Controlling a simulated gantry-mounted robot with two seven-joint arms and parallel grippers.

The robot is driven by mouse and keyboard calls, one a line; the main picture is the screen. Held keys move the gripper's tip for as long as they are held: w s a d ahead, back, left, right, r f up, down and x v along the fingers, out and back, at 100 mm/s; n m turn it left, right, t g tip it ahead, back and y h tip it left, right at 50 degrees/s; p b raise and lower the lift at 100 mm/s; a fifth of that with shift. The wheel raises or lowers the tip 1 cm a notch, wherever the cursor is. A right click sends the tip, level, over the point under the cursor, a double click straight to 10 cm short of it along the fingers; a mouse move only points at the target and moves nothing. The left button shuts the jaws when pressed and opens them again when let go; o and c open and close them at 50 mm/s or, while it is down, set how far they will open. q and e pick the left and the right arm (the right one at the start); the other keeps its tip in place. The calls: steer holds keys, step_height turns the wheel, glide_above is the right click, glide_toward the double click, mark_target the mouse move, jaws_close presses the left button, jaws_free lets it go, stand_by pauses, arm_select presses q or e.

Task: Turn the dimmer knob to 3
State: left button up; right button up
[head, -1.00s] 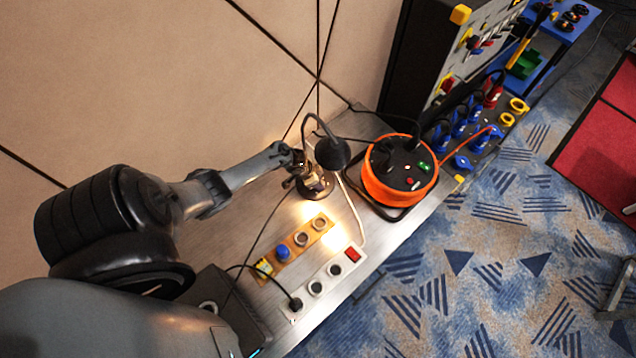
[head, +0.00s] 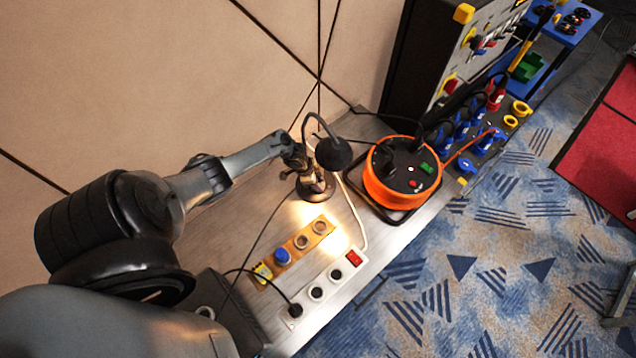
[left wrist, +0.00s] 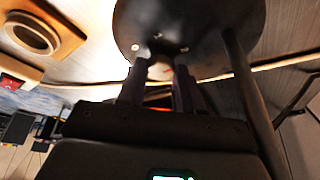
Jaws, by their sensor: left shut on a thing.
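A dark desk lamp stands on the grey bench, its lamp head (head: 333,153) bent over and lighting the bench. Its round dark base (head: 322,192) also fills the top of the left wrist view (left wrist: 205,30), with small pale dots on it. My left gripper (head: 307,181) reaches down to this base from the left. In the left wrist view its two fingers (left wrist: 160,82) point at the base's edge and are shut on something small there. My right gripper is not in view.
An orange cable reel (head: 395,176) stands right of the lamp. In front lie a wooden strip with a blue button (head: 283,256) and a white power strip (head: 331,278). A loose cable runs close by the lamp. A carpeted floor (head: 480,270) lies beyond the bench edge.

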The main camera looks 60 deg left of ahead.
arm_select(q)
steer(key=o, duration=1)
steer(key=shift+o, duration=0.2)
steer(key=p+v, duration=0.3)
steer(key=v, duration=0.7)
steer(key=shift+r, duration=0.4)
steer(key=shift+s, duration=0.1)
